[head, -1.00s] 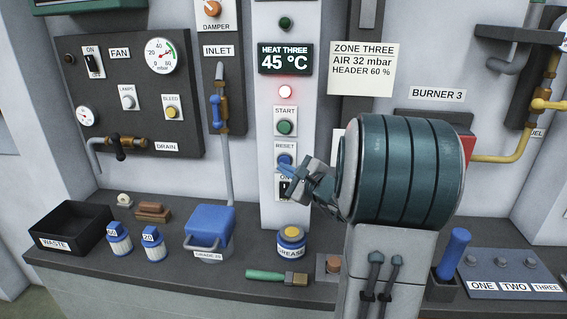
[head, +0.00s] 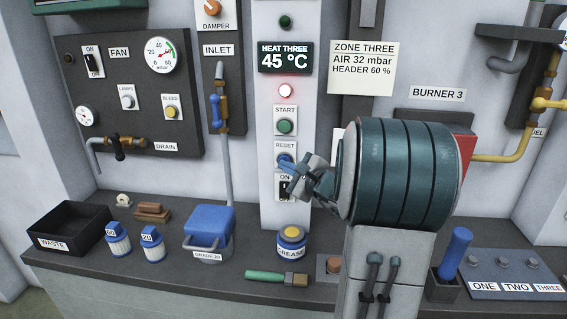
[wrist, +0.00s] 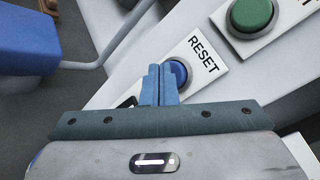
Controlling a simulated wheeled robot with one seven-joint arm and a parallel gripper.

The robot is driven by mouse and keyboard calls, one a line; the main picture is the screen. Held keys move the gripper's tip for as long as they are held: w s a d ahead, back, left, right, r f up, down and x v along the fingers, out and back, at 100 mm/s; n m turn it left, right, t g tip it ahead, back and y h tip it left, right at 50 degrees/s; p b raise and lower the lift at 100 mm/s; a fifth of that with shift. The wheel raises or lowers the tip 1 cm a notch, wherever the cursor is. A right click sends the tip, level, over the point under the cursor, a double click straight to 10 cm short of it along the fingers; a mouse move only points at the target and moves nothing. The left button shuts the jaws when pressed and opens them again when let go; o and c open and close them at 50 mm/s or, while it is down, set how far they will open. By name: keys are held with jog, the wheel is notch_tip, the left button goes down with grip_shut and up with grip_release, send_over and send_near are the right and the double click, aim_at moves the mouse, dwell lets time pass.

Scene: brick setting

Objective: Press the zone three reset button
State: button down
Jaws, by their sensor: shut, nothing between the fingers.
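The blue RESET button (head: 284,160) is on the white column, below the green START button (head: 285,126). In the wrist view the reset button (wrist: 177,74) is partly covered by my fingertips. My gripper (head: 287,167) is shut with nothing held, its blue fingers together. In the wrist view my gripper (wrist: 160,70) overlaps the button's lower left edge; I cannot tell whether it touches. The display (head: 285,58) reads HEAT THREE 45 °C. A light (head: 286,91) below it glows red. The zone three sheet (head: 361,68) reads AIR 32 mbar, HEADER 60 %.
An ON switch (head: 284,188) sits just below the reset button, partly behind my gripper. The green START button also shows in the wrist view (wrist: 252,14). A grease tin (head: 291,243), a blue lidded box (head: 209,228) and a brush (head: 275,278) stand or lie on the bench below.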

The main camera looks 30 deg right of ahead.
jog(key=shift+w+d, duration=0.15)
jog(key=shift+w, duration=0.05)
jog(key=shift+s, duration=0.15)
dwell(0.5)
jog(key=shift+s+a+b, duration=0.45)
jog(key=shift+s+b, duration=0.1)
jog(key=shift+b, duration=0.1)
jog(key=shift+s+a+b, duration=0.55)
jog(key=shift+s+a, duration=0.2)
jog(key=shift+s, duration=0.3)
jog(key=shift+s+a+b, duration=0.55)
jog(key=shift+s+a, duration=0.15)
jog(key=shift+s, duration=0.35)
